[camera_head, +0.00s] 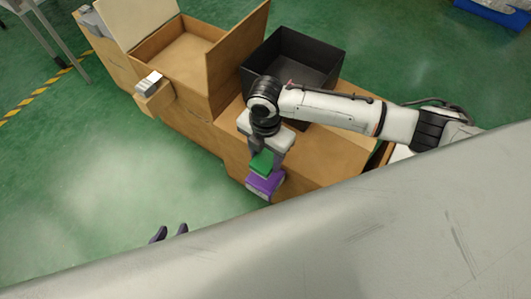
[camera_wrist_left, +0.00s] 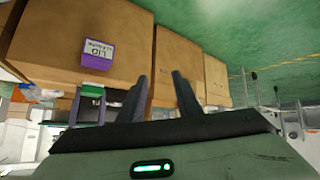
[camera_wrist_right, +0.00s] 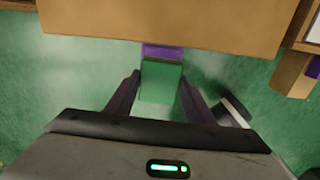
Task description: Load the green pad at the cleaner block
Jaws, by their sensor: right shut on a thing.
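My right gripper (camera_head: 263,158) is shut on the green pad (camera_head: 263,164), close to the front edge of the wooden fixture. In the right wrist view, the green pad (camera_wrist_right: 160,82) lies between the fingers (camera_wrist_right: 157,98). A purple block (camera_head: 264,185) is on the fixture's front, just beyond the pad in the right wrist view (camera_wrist_right: 162,50). I cannot tell whether the pad touches it. In the left wrist view, the labelled purple block (camera_wrist_left: 97,54) is on a wooden face; its text is hard to read. My left gripper (camera_head: 169,233) is open and empty over the floor, away from the fixture.
A black open bin (camera_head: 315,50) stands on the wooden fixture top (camera_head: 320,160) behind my right arm. An open wooden box (camera_head: 185,55) with a raised flap is to its left. A small grey-topped piece (camera_head: 149,82) sticks out at its front.

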